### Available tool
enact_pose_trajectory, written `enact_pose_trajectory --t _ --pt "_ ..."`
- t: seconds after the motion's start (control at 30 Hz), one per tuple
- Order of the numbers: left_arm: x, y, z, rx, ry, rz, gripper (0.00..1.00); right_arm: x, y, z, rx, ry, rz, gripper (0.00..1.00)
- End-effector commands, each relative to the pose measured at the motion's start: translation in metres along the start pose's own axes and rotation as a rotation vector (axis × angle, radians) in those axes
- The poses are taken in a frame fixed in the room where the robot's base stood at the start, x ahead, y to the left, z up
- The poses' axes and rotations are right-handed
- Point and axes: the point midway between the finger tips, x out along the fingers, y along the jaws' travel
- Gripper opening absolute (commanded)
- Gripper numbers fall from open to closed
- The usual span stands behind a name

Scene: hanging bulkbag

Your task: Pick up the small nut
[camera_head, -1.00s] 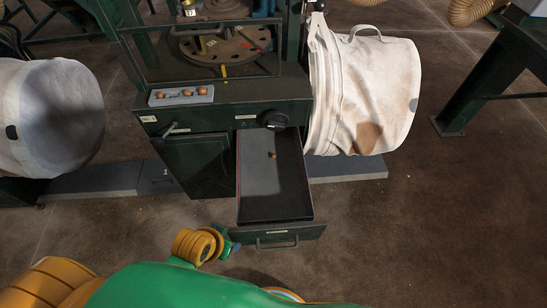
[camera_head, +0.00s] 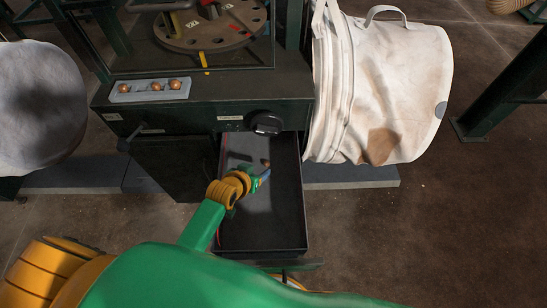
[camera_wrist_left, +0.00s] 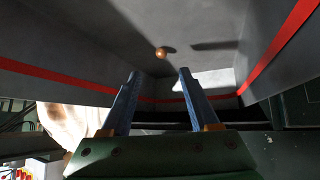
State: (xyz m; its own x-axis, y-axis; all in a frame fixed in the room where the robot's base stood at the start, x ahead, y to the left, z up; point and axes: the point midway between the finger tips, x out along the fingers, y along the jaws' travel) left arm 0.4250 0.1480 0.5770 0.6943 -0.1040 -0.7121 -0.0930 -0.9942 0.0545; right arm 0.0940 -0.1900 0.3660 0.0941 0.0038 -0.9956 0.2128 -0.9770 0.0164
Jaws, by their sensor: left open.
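The small nut (camera_wrist_left: 161,53) is a round copper-coloured piece on the grey floor of the open drawer, seen in the left wrist view beyond the fingertips. In the head view the nut (camera_head: 265,162) is a small brownish spot close to my left gripper (camera_head: 262,178). My left gripper (camera_wrist_left: 156,73) also shows in the wrist view, with its two blue fingers apart and nothing between them. It is over the drawer, short of the nut and not touching it. My right gripper is not in view.
The drawer (camera_head: 302,205) is pulled out of a dark green cabinet, with walls on its sides and front. A small tray (camera_head: 115,98) with several copper-coloured pieces stands on the cabinet top. A black knob (camera_head: 266,123) is above the drawer. A white bag (camera_head: 395,90) hangs at the right.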

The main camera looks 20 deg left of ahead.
Motion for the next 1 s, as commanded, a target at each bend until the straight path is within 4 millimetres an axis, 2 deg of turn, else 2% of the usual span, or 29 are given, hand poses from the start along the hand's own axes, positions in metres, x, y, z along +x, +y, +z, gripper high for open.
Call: enact_pose_trajectory --t 0.03,0.1,0.27,0.53,0.8,0.87,1.0 --pt "0.01 -0.001 0.01 0.0 0.0 0.0 0.61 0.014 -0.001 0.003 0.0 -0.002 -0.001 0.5" --pt "0.014 -0.001 0.014 0.0 0.0 0.0 0.61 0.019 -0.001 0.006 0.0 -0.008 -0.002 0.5" --pt "0.029 -0.002 0.014 0.0 0.002 0.0 0.61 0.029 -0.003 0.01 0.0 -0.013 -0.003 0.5" --pt "0.08 -0.004 0.013 0.0 0.0 -0.001 0.61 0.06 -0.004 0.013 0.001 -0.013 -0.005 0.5" --pt "0.083 -0.004 0.009 0.001 0.0 -0.001 0.61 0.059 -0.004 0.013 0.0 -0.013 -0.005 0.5" --pt "0.083 -0.004 0.009 0.001 0.0 -0.001 0.48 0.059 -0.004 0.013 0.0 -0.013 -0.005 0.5" --pt "0.082 -0.004 0.009 0.001 0.0 -0.001 0.1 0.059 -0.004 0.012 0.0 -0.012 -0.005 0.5"
